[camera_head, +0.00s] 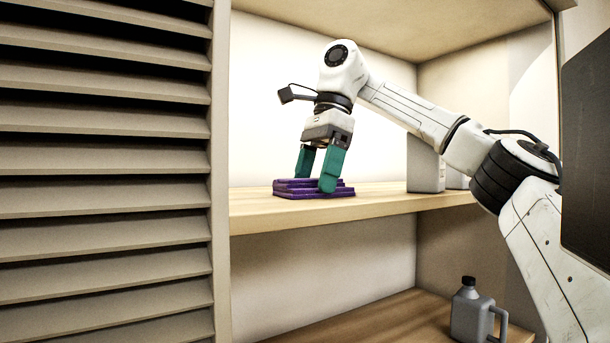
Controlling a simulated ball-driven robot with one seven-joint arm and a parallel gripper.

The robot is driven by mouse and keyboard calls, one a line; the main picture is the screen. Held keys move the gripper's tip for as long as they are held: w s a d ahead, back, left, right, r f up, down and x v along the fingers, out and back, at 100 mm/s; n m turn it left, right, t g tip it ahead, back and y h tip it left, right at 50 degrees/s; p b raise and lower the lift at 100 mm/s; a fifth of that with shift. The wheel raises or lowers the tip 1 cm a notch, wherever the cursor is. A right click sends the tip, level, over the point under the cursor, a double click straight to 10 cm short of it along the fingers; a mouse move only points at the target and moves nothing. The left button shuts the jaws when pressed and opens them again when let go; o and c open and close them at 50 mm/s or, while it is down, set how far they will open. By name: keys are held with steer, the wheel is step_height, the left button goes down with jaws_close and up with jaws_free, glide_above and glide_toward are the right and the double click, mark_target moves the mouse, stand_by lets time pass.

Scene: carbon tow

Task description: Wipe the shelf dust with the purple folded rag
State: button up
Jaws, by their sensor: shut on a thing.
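The purple folded rag (290,189) lies flat in layers on the wooden shelf (380,199), near its front edge at the left. My gripper (315,182) reaches down over the rag with its two teal fingers, one on the far left side and one at the near front. It is shut on the rag, and the fingertips are low, close to the shelf surface. The rag appears to touch the shelf. I cannot make out any dust on the shelf in this view.
Grey containers (425,165) stand on the same shelf to the right, partly behind my arm. A grey jug with a black cap (470,315) stands on the lower shelf (370,320). A louvred panel (105,170) borders the left. The shelf between rag and containers looks clear.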

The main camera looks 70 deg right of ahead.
mark_target(244, 200)
steer(key=shift+s+d+r, duration=0.1)
steer(key=shift+s+d, duration=0.2)
steer(key=shift+d, duration=0.15)
steer(key=shift+w+a, duration=0.45)
steer(key=shift+a, duration=0.25)
steer(key=shift+w+a, duration=0.45)
steer(key=shift+a, duration=0.2)
steer(key=shift+w+a, duration=0.85)
steer(key=shift+a, duration=0.45)
steer(key=shift+w+a, duration=0.9)
steer(key=shift+a, duration=0.35)
steer(key=shift+w+a, duration=0.85)
steer(key=shift+a, duration=0.45)
steer(key=shift+r, duration=1.45)
